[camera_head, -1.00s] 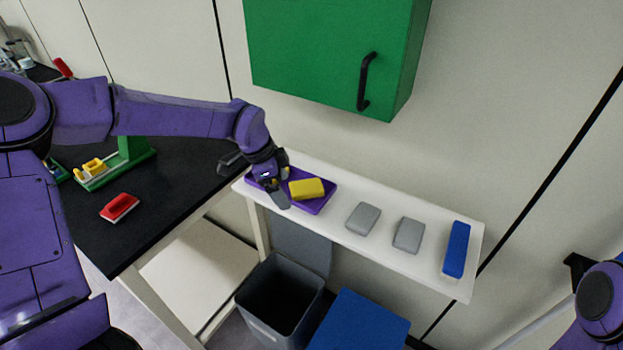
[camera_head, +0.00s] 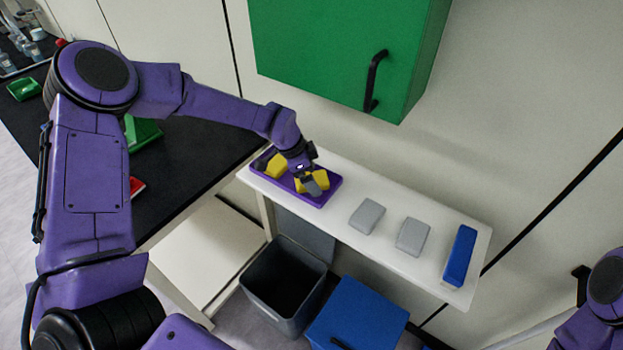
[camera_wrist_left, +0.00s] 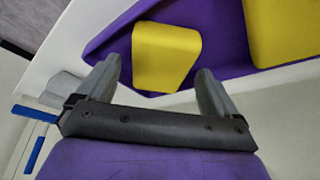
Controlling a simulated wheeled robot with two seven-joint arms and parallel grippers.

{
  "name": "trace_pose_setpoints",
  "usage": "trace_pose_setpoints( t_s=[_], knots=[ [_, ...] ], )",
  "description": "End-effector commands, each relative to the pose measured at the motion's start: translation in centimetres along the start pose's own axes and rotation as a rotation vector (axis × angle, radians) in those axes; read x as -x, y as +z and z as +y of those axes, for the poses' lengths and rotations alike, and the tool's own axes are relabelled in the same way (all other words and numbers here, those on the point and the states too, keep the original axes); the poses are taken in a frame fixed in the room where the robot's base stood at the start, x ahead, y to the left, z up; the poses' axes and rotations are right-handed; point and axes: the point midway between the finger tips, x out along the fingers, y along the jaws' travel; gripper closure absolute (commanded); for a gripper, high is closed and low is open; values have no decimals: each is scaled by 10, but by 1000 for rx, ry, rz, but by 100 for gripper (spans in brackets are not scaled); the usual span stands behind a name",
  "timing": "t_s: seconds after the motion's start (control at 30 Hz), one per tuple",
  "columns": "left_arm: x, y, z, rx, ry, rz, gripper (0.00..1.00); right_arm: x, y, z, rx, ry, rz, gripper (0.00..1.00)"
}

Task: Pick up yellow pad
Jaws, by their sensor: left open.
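Two yellow pads lie in the shallow purple tray (camera_head: 322,199) on the white shelf. The right yellow pad (camera_head: 321,181) is partly hidden by my left gripper (camera_head: 313,172); the other yellow pad (camera_head: 277,165) lies to its left. My left gripper is open, its fingers pointing down at the right pad. In the left wrist view, that pad (camera_wrist_left: 165,55) shows between and beyond the two fingers (camera_wrist_left: 159,70), and the other pad (camera_wrist_left: 285,32) is at the upper right. I cannot tell whether the fingers touch the pad. My right gripper is out of view.
Two grey pads (camera_head: 367,216) and a blue block (camera_head: 460,256) lie further right on the white shelf (camera_head: 392,260). A green cabinet (camera_head: 330,50) hangs above. An open grey bin (camera_head: 285,290) and a blue box (camera_head: 357,322) stand below. A black bench (camera_head: 175,180) is left.

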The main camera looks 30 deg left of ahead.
Motion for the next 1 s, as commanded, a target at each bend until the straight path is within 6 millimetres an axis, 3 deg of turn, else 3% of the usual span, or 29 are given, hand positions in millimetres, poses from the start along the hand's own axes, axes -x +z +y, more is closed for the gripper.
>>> trace_pose_setpoints(
  t_s=[0.97, 1.0],
  knots=[
    [-4, 2, 0, 0, 1, -1, 6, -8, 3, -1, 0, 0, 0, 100],
    [-4, 2, 0, 0, 1, -1, 19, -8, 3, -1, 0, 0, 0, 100]
  ],
)
